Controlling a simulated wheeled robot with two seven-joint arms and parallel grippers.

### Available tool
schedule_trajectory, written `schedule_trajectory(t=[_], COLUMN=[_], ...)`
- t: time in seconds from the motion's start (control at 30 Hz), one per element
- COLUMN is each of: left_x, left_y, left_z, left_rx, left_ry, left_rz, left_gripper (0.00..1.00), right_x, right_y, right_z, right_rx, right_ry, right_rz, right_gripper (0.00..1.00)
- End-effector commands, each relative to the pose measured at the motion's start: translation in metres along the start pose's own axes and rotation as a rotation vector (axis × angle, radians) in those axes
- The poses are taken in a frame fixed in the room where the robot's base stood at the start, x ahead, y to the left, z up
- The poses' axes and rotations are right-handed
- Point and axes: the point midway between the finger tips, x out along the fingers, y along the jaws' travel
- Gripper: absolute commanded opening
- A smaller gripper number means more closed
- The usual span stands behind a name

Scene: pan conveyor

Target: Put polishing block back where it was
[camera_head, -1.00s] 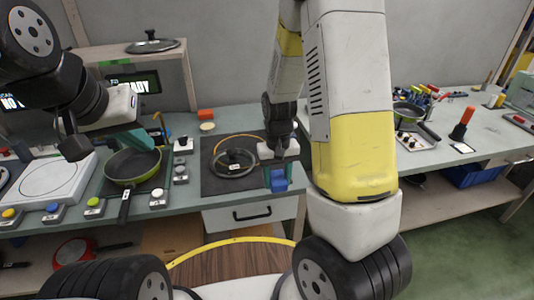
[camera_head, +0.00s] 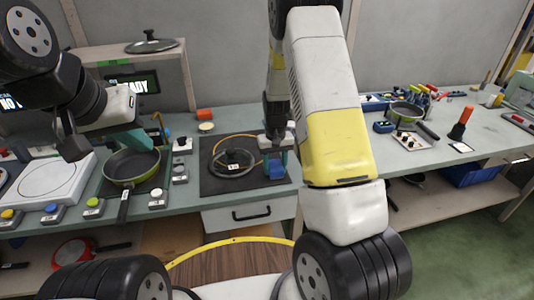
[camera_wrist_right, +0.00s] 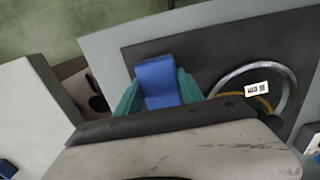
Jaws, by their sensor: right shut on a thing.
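The blue polishing block (camera_head: 277,169) is between the teal fingers of my right gripper (camera_head: 277,160), at the right part of the dark mat (camera_head: 214,186). In the right wrist view the block (camera_wrist_right: 157,82) sits between both fingers (camera_wrist_right: 158,92), with the mat behind it. I cannot tell whether the block touches the mat. A round glass lid (camera_head: 233,170) with a white label lies on the mat, left of the block. My left gripper (camera_head: 133,139) is over the back of a dark frying pan (camera_head: 132,168); its finger opening is not clear.
A white round plate unit (camera_head: 48,180) and several button boxes stand left and in front of the pan. The right table holds another pan (camera_head: 405,112), a switch panel (camera_head: 411,141) and tools. A drawer (camera_head: 252,213) is below the mat.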

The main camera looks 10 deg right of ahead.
Motion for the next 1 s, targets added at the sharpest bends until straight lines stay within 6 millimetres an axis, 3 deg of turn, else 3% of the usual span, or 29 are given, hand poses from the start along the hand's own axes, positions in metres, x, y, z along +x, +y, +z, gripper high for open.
schedule_trajectory(t=[0.3,0.33,0.4,0.43,1.0], left_x=[0.0000,0.0000,0.0000,0.0000,0.0000], left_y=[0.0000,0.0000,0.0000,0.0000,0.0000], left_z=[0.0000,0.0000,0.0000,0.0000,0.0000], left_rx=[0.000,0.000,0.000,0.000,0.000], left_ry=[0.000,0.000,0.000,0.000,0.000], left_rz=[0.000,0.000,0.000,0.000,0.000], left_gripper=[0.00,0.00,0.00,0.00,0.00], right_x=[0.0058,0.0055,0.0058,0.0060,0.0079], right_y=[0.0000,0.0000,-0.0002,-0.0004,-0.0042], right_z=[0.0001,0.0000,0.0002,0.0002,0.0017], right_rx=[-0.001,-0.001,-0.001,-0.001,-0.005], right_ry=[0.000,0.000,-0.001,-0.001,-0.005], right_rz=[0.001,0.001,0.001,0.001,-0.003], right_gripper=[0.01,0.51,0.65,0.67,0.67])
